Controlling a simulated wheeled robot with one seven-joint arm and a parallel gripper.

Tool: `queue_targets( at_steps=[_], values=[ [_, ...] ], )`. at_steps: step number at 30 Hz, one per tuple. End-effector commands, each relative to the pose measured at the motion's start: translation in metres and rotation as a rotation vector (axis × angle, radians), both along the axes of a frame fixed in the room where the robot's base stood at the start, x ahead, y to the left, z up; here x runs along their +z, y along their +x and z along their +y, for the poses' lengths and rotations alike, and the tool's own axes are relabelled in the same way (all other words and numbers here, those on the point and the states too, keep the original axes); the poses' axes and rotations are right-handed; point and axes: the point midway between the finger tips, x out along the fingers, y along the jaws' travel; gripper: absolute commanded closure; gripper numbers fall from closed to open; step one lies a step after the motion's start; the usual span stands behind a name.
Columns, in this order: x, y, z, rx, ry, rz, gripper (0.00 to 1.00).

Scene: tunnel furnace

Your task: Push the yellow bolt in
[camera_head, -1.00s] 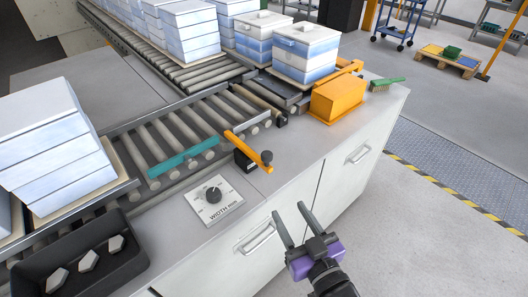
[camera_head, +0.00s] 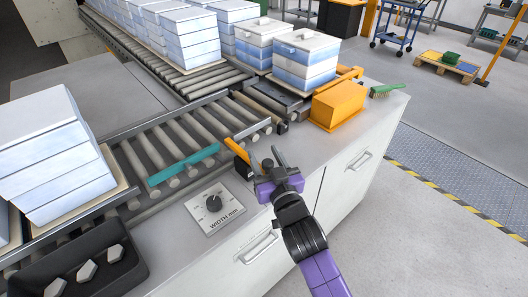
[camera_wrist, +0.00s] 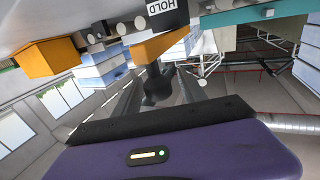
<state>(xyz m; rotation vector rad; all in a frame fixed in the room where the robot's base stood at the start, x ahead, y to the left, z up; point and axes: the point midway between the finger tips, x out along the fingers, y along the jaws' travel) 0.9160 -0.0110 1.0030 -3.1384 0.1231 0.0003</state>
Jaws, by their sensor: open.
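The yellow bolt (camera_head: 239,151) is an orange-yellow bar at the edge of the roller conveyor, beside the dial plate. Its outer end and black mount are partly hidden by my gripper in the head view. My gripper (camera_head: 264,156) is open, its two dark fingers reaching to either side of the bolt's outer end. In the wrist view the bolt (camera_wrist: 160,45) runs away from the camera, with a dark knob-like part between the open fingers (camera_wrist: 158,82). Whether the fingers touch it I cannot tell.
A teal bar (camera_head: 184,165) lies across the rollers, left of the bolt. A dial plate (camera_head: 214,208) sits in front. A yellow housing (camera_head: 338,104) and a green brush (camera_head: 386,89) are at the right. Crates (camera_head: 305,60) stand behind. A dark tray (camera_head: 75,262) is front left.

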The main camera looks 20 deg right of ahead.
Motion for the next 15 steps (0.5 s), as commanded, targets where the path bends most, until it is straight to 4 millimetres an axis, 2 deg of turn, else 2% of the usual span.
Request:
queue_targets(
  at_steps=[4, 11, 15],
  values=[
    [0.0004, 0.0078, -0.0009, 0.000, 0.000, -0.001, 0.51],
    [-0.0002, 0.0084, -0.0010, 0.000, -0.001, 0.000, 0.51],
    [-0.0002, 0.0083, -0.0009, 0.000, -0.001, 0.000, 0.75]
  ],
)
